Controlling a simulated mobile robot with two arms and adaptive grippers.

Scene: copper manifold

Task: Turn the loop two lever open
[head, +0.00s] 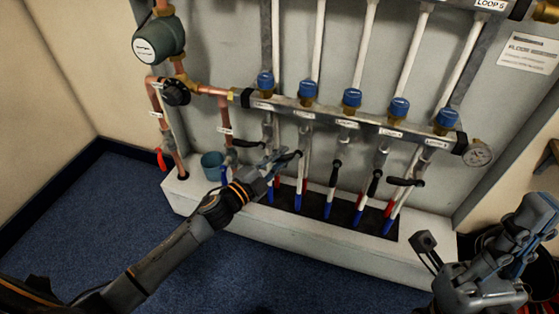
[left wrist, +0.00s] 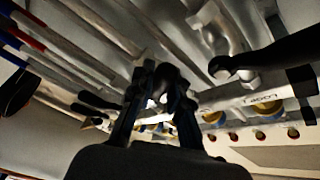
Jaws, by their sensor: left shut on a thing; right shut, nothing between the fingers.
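The loop two lever (head: 297,154) is a black-gripped handle below the second blue cap on the manifold. It lies slanted sideways, partly hidden by my left gripper (head: 279,160). That gripper is shut on the lever's black grip. In the left wrist view the fingertips (left wrist: 160,88) close around a dark grip, but the picture is too dark to show its full length. My right gripper (head: 538,208) is shut and empty at the right edge, apart from the manifold.
The loop one lever (head: 247,143) lies sideways close to my left gripper; a black lever also looms large in the left wrist view (left wrist: 270,54). The third (head: 335,172) and fourth (head: 375,182) levers point down. The fifth (head: 405,182) lies sideways.

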